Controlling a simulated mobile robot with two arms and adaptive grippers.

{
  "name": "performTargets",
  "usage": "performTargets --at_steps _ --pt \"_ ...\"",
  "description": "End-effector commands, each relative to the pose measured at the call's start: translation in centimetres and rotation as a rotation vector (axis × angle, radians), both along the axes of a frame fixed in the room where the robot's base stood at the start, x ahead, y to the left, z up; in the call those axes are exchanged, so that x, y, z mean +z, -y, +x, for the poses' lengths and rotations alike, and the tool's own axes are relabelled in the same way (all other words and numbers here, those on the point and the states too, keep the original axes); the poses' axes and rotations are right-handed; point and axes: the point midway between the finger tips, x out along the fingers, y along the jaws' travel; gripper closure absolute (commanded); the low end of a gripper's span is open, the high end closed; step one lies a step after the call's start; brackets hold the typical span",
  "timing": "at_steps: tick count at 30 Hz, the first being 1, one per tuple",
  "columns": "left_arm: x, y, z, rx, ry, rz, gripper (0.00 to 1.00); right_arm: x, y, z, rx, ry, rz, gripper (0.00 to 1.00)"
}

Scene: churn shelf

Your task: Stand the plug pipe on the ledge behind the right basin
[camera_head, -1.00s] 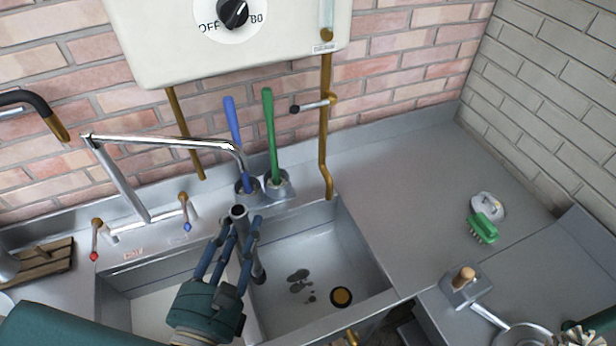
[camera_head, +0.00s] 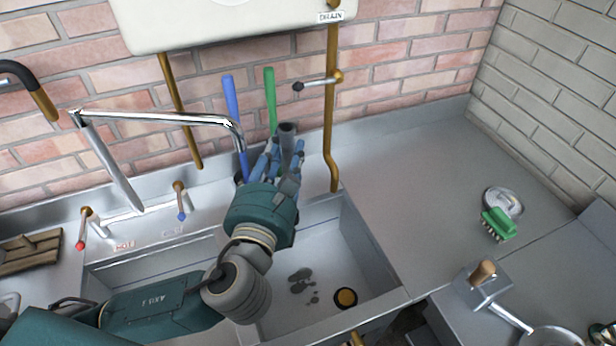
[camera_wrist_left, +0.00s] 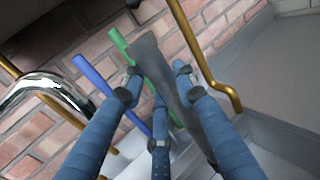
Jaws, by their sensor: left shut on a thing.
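The plug pipe is a dark grey tube (camera_head: 287,134). My left gripper (camera_head: 278,158) is shut on it and holds it roughly upright behind the right basin (camera_head: 365,235). In the left wrist view, the plug pipe (camera_wrist_left: 160,75) runs slanted between the blue fingers of the gripper (camera_wrist_left: 157,88). The ledge (camera_head: 315,190) lies between the basin and the wall. The hand hides the pipe's lower end, so I cannot tell whether it touches the ledge. My right gripper is not in view.
A blue-handled brush (camera_head: 231,100) and a green-handled brush (camera_head: 270,95) stand close behind the hand. A brass pipe (camera_head: 331,130) comes down to the right. The faucet spout (camera_head: 160,117) is to the left. The right counter (camera_head: 410,180) is mostly clear.

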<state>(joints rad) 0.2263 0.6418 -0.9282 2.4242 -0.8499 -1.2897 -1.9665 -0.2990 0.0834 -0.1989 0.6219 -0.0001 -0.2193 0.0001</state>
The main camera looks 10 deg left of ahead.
Motion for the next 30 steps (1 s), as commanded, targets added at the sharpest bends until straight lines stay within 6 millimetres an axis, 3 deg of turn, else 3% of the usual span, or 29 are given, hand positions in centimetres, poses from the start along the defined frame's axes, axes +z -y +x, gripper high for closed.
performTargets --at_steps 5,8,21,25,30 --pt "0.6 0.3 1.5 -0.005 0.005 0.002 1.00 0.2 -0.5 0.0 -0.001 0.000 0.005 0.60" --pt "0.9 0.2 3.7 -0.003 0.006 0.003 1.00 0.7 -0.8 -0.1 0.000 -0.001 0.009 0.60" --pt "0.8 -0.3 15.4 -0.004 0.005 -0.001 1.00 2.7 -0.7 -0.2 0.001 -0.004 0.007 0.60" --pt "0.7 -0.3 17.5 -0.006 0.004 0.000 1.00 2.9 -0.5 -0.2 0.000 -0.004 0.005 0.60" --pt "0.2 -0.3 18.5 -0.007 0.002 -0.002 1.00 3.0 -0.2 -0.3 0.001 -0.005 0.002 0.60"
